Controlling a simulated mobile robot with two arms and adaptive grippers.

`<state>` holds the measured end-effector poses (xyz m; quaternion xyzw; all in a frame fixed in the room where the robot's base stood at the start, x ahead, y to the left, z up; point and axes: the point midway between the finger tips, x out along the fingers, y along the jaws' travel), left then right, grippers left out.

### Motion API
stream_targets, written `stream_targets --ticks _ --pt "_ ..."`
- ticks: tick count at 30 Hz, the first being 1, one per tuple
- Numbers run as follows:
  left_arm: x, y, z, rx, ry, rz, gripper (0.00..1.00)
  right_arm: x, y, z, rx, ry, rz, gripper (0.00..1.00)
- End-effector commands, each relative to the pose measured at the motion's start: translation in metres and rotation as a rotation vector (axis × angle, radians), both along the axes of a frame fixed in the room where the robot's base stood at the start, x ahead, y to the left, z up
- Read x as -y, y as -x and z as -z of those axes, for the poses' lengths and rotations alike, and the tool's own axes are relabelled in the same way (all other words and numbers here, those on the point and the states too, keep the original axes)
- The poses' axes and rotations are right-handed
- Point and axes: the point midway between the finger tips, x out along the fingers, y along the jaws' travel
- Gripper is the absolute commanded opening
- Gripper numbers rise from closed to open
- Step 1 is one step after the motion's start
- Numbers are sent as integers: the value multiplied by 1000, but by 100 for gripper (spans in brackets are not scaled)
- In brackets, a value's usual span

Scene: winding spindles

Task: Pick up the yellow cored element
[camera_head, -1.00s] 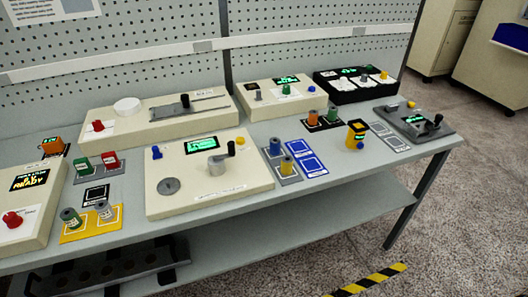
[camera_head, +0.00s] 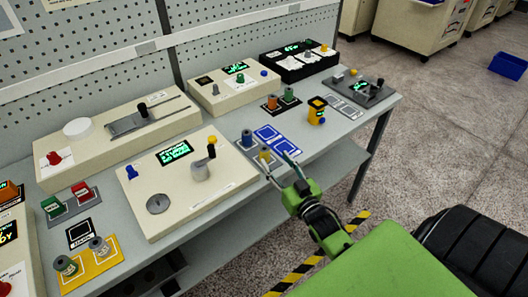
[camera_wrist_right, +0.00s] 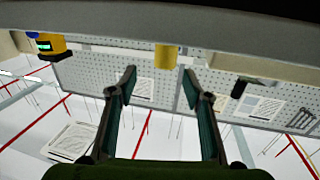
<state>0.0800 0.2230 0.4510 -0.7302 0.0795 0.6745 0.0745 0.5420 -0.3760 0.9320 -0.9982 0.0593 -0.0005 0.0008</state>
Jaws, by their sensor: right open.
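The yellow cored element (camera_head: 265,155) is a small upright cylinder on the front grey square of a pad near the table's front edge. It also shows in the right wrist view as a yellow cylinder (camera_wrist_right: 166,57), ahead of and between my fingertips. My right gripper (camera_head: 276,162) is open and empty, its green fingers reaching in from the front. My left gripper is out of view.
A blue cored element (camera_head: 247,139) stands just behind on the same pad, with blue-marked squares (camera_head: 276,138) at its right. A cream crank machine (camera_head: 178,178) stands to the left. A yellow device with a display (camera_head: 317,110) stands to the right.

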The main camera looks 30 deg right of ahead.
Motion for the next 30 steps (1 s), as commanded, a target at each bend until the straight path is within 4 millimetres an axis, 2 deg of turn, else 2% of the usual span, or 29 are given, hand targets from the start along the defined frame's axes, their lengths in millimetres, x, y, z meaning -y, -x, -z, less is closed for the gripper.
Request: stream_targets --ticks 3,9,14,18,28,29,30 --pt "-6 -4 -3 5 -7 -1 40 2 -13 0 -1 1 0 45" --pt "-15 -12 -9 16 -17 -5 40 1 -25 -2 -1 1 0 45" --pt "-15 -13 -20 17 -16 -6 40 -2 -48 -5 0 -1 0 45" --pt "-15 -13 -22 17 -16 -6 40 0 -64 -2 -1 0 0 45" --pt "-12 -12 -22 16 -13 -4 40 1 -70 -1 -1 1 0 45" --pt "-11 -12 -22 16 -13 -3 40 1 -70 -1 -1 1 0 40" --pt "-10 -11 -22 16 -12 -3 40 1 -70 -1 -1 1 0 30"
